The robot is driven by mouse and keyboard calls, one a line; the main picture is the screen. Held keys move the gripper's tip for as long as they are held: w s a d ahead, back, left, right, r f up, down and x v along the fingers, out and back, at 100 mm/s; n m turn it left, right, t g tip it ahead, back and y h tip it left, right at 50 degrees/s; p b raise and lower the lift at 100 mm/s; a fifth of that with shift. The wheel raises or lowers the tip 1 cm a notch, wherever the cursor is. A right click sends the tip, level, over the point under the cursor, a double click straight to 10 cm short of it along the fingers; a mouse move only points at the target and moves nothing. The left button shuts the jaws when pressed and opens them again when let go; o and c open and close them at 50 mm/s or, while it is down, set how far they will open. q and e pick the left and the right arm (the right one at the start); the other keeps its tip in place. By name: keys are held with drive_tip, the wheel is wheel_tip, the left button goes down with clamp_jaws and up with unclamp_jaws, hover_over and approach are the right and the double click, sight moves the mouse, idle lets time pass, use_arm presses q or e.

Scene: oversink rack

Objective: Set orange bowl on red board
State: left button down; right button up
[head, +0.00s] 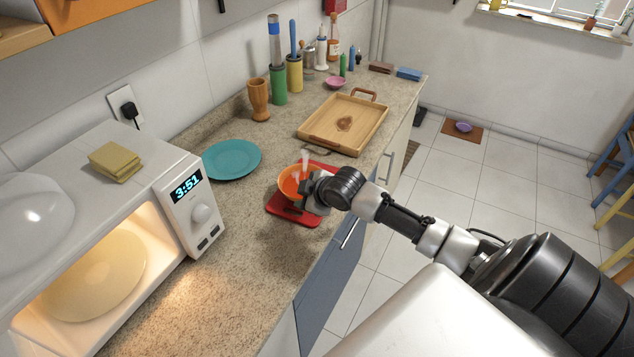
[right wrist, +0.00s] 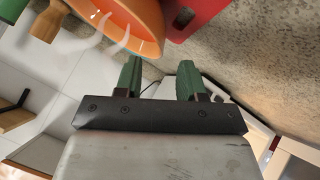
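The orange bowl (head: 289,184) shows in the head view over the left part of the red board (head: 292,216); pale wisps rise from it. Whether its base rests fully on the board is hidden. My right gripper (head: 309,188) is at the bowl's right side. In the right wrist view, its two green fingers (right wrist: 160,78) are apart with nothing visible between them. The bowl (right wrist: 128,22) is close to the left fingertip, and a corner of the red board (right wrist: 190,14) shows beside it. My left gripper is not in view.
A teal plate (head: 232,159) lies left of the board, and a wooden tray (head: 318,132) lies behind it. An open, lit microwave (head: 190,215) stands at the left. Utensil holders and bottles line the wall. The counter (head: 235,255) in front of the board is clear.

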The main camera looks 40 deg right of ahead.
drive_tip(key=v, duration=0.6)
drive_tip(key=shift+s+r+b, duration=0.15)
drive_tip(key=shift+r+b, duration=0.1)
drive_tip(key=shift+b, duration=0.05)
